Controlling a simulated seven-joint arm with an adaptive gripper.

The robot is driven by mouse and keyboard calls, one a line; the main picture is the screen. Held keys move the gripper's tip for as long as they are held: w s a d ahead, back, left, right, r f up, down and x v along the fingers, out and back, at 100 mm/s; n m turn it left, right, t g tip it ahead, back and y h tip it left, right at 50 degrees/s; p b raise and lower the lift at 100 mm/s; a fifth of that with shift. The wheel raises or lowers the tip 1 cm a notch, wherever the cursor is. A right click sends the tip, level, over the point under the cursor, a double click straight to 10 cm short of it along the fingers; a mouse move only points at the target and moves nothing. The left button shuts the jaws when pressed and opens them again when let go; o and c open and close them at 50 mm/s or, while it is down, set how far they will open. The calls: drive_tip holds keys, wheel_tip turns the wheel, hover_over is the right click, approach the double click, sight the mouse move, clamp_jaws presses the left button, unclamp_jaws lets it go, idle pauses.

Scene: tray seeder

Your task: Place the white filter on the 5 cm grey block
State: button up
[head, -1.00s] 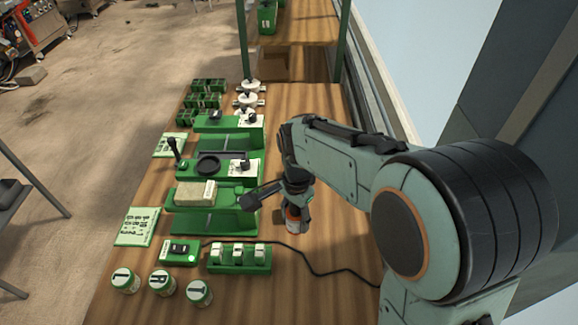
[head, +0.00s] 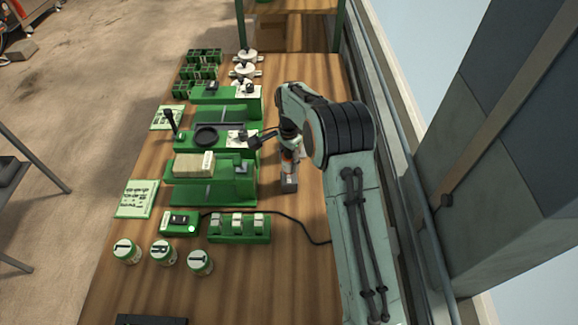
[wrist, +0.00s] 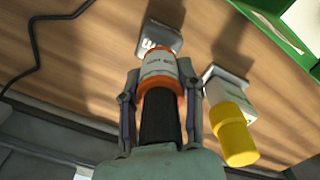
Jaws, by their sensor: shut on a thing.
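My gripper (wrist: 160,98) is shut on the white filter (wrist: 158,67), a cylinder with a white printed band, orange rings and a black ribbed end between the fingers. A grey block (wrist: 160,38) with a white mark lies just beyond the filter's far end in the wrist view. The filter overlaps the block's near edge there; I cannot tell whether they touch. In the head view my gripper (head: 289,138) points down, with the filter's orange part (head: 288,155) below it and the grey block (head: 289,183) under that.
A yellow-capped white cylinder (wrist: 234,132) stands beside the held filter, at another grey block (wrist: 228,84). Green machine stations (head: 195,168) line the table's left. A switch box (head: 240,228) trails a black cable (head: 300,232).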

drive_tip(key=shift+f, duration=1.3)
drive_tip(key=shift+f, duration=0.15)
drive_tip(key=o, duration=1.1)
